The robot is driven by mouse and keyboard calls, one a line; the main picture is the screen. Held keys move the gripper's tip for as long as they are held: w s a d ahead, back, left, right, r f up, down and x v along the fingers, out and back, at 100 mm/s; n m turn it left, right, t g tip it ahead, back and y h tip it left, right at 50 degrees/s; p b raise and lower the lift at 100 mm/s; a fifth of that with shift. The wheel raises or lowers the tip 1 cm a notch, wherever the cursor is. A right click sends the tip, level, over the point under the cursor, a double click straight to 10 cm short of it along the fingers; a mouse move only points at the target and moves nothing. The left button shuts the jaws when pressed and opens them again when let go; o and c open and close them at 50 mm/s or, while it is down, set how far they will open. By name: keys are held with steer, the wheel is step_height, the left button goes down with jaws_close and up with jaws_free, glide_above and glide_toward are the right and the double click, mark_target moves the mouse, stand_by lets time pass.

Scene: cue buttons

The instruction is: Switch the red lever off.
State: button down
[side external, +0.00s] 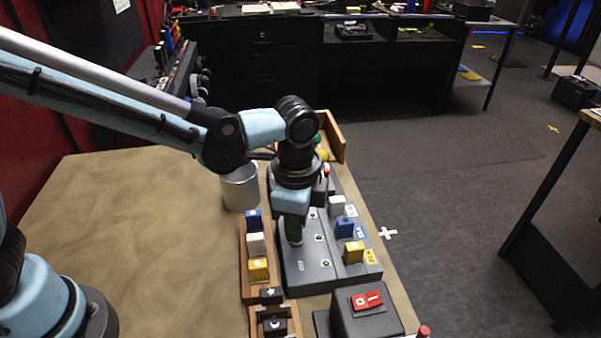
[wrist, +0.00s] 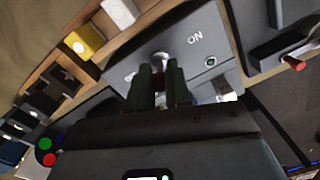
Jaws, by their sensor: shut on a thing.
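My gripper (wrist: 160,75) is shut on a small lever (wrist: 161,57) standing on the grey panel. In the wrist view, the lever's pale base shows between the fingertips, with a dark reddish patch beside it. The fingers hide most of the lever. The word ON is printed on the panel to the right of the fingertips. In the side view, my gripper (side external: 293,232) points down over the near left part of the grey panel (side external: 330,280), and the lever is hidden behind it.
A wooden tray with blue, white and yellow blocks (side external: 257,268) stands close on the left. Coloured blocks (side external: 354,252) stand along the panel's right side. A box with a red rocker switch (side external: 367,300) is in front. A metal cup (side external: 240,188) stands behind left.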

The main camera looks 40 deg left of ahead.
steer(key=shift+s+d+f+t+y, duration=0.1)
steer(key=shift+s+d+t+y, duration=0.4)
steer(key=shift+t+y, duration=0.5)
steer(key=shift+s+d+f+t+y, duration=0.1)
steer(key=shift+s+d+t+y, duration=0.05)
steer(key=shift+t+y, duration=0.35)
steer(key=shift+s+d+f+t+y, duration=0.1)
steer(key=shift+t+y, duration=0.4)
steer(key=c, duration=1.1)
jaws_free()
steer(key=shift+o, duration=0.2)
steer(key=shift+r, duration=0.1)
steer(key=v, duration=1.2)
steer(key=shift+a, duration=0.1)
